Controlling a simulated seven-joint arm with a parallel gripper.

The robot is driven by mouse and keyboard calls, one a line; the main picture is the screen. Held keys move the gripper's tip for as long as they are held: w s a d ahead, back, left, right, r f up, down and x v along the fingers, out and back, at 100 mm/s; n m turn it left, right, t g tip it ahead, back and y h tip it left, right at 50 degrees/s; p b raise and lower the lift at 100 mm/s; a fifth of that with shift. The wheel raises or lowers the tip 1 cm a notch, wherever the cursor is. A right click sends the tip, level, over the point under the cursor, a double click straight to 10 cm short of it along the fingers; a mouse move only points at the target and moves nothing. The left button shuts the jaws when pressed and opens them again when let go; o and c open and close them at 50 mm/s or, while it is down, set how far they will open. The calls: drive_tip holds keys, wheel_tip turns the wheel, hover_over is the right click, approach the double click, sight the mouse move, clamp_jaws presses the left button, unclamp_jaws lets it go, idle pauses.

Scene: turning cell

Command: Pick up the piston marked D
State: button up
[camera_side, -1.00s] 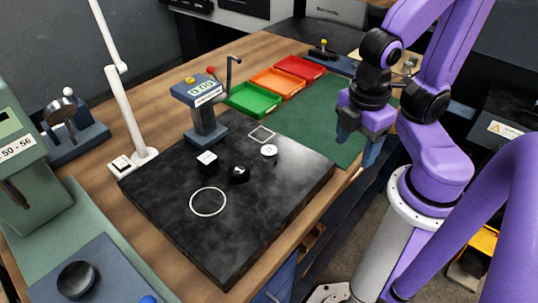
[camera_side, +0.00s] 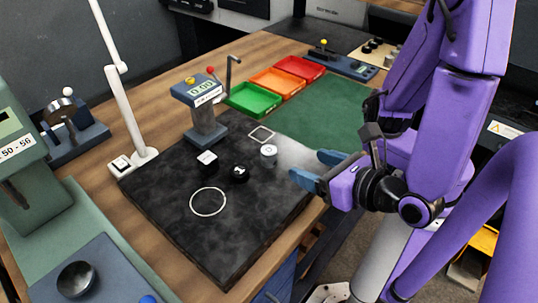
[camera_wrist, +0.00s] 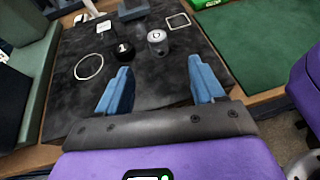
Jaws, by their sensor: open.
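A pale silver round piston (camera_side: 268,153) stands on the black stone slab (camera_side: 232,238); in the wrist view its top (camera_wrist: 157,38) bears a mark that looks like a D, too small to be certain. A black round piece marked 1 (camera_side: 240,173) stands beside it, and it also shows in the wrist view (camera_wrist: 122,50). A dark block with a white marked top (camera_side: 207,160) stands further left. My gripper (camera_side: 313,168) is open and empty at the slab's right edge, its blue fingers pointing left toward the silver piston, apart from it. The wrist view shows both fingers (camera_wrist: 160,75) spread.
A white ring (camera_side: 208,202) and a white square outline (camera_side: 262,135) are marked on the slab. A gauge stand (camera_side: 207,120) stands behind the pieces. Green (camera_side: 254,99), orange (camera_side: 276,82) and red (camera_side: 299,68) trays lie beyond, beside a green mat (camera_side: 325,110). A white lamp (camera_side: 130,120) stands left.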

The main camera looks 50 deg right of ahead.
sight(264, 149)
drive_tip(key=x, duration=1)
drive_tip(key=shift+w+d+f, duration=0.1)
drive_tip(key=shift+w+f, duration=0.05)
drive_tip(key=shift+w, duration=0.05)
drive_tip(key=shift+a+x, duration=0.15)
drive_tip(key=shift+x, duration=1.15)
drive_tip(key=shift+a+x, duration=0.2)
drive_tip(key=shift+x, duration=1.05)
drive_tip(key=shift+w, duration=0.1)
drive_tip(key=c, duration=1.1)
